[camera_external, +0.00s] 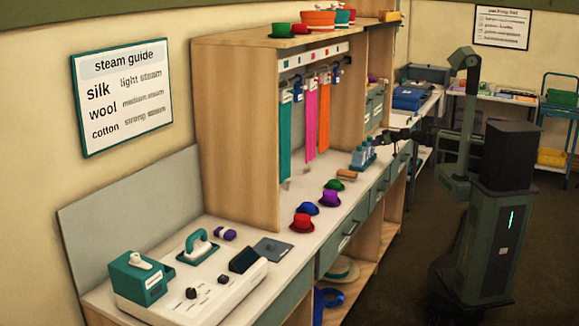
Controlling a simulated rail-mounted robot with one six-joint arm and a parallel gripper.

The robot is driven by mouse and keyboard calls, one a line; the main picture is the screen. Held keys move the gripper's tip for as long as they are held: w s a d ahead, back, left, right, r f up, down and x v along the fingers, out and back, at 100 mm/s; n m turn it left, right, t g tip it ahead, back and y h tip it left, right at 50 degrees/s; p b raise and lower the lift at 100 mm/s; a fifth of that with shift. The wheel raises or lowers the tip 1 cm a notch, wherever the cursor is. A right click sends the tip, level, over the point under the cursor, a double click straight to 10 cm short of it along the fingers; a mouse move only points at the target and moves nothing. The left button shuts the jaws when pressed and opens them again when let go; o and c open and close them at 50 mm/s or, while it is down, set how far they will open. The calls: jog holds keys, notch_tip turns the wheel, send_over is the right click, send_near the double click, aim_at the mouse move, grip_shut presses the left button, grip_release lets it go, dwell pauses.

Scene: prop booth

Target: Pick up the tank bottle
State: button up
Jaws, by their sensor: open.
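A small group of pale blue bottles (359,157) stands upright in a low teal holder (363,168) on the bench, towards its far end. I cannot tell which of them is the tank bottle; they are small and close together. My gripper (381,140) is dark, open and just behind and to the right of the bottles, a little above the bench. It looks empty. The gap between its fingers and the bottles is too small to judge in this view.
A white steam station (190,290) fills the near end. Tall wooden shelving (237,140) with hanging ribbons stands behind. The aisle floor is clear.

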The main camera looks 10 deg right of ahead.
aim_at(369, 142)
jog(key=b+x, duration=0.1)
jog(key=x, duration=0.4)
jog(key=shift+f+b, duration=0.1)
jog(key=shift+b, duration=0.2)
jog(key=shift+s, duration=0.1)
jog(key=c, duration=0.8)
